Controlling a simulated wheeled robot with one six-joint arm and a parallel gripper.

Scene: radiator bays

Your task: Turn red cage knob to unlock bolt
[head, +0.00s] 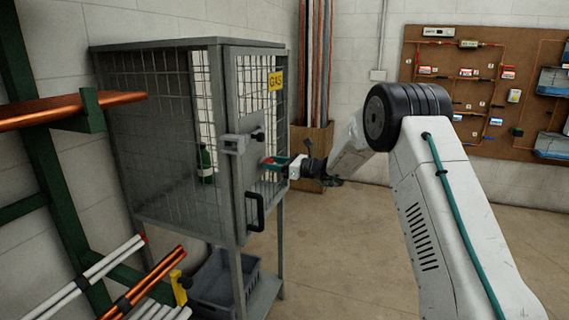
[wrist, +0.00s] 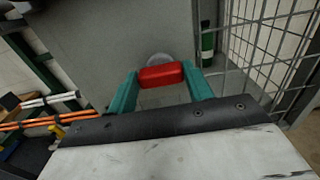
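The red knob (wrist: 160,76) is a rounded bar in front of a pale round base on the grey cage door, in the wrist view. My gripper (wrist: 160,72) has one teal finger at each end of the knob, with no clear gap at either side. In the head view my gripper (head: 274,162) is at the front of the cage (head: 233,190), with a little red showing between its fingers. The bolt itself I cannot make out; a grey latch box (head: 233,144) with a dark round part sits on the door just above and left.
A black door handle (head: 254,212) is below my gripper. A green bottle (head: 205,165) stands inside the mesh. A grey crate (head: 217,283) sits under the cage. Racks with copper and white pipes (head: 100,262) are at left. The floor (head: 350,250) at right is clear.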

